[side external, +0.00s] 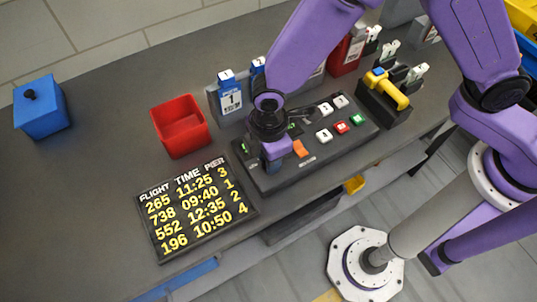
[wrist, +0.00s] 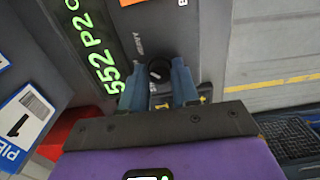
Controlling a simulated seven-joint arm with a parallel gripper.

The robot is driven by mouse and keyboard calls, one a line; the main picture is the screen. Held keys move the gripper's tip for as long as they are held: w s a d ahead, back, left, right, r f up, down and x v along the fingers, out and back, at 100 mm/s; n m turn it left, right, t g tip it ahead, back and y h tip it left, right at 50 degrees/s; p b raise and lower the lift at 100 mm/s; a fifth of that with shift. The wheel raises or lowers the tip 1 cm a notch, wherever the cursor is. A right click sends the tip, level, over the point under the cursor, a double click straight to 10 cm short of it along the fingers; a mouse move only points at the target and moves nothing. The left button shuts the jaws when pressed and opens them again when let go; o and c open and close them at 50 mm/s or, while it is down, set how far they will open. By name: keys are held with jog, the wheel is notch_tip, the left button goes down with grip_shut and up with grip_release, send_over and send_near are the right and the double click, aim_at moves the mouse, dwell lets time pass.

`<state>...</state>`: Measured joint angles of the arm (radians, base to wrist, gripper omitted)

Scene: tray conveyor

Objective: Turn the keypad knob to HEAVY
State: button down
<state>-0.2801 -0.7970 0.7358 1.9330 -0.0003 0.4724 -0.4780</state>
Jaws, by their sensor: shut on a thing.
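The black keypad (side external: 325,152) lies on the grey counter, with white, red, green and orange keys. My gripper (side external: 274,165) is over its left end, pointing down. In the wrist view, my gripper (wrist: 158,90) has its two blue-grey fingers on either side of the small black knob (wrist: 157,70) and is shut on it. Small lettering that seems to read HEAVY stands beside the knob. A pale mark shows on the knob, but its exact setting is hard to tell. The keypad display (wrist: 92,50) shows green text, 552 P2 and a cut-off character. The knob is hidden in the side view.
A red open bin (side external: 180,125) and the flight board (side external: 195,207) lie left of the keypad. A blue box (side external: 41,108) is at far left. Grey bins with numbered tags (side external: 230,100) stand behind the keypad. A yellow-handled tool (side external: 387,88) is on its right.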

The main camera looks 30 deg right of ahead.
jog(key=c, duration=0.8)
grip_release()
jog(key=shift+c, duration=0.2)
jog(key=shift+r, duration=0.1)
notch_tip(320, 180, up, 17)
jog(key=shift+r, duration=0.15)
jog(key=shift+d, duration=0.1)
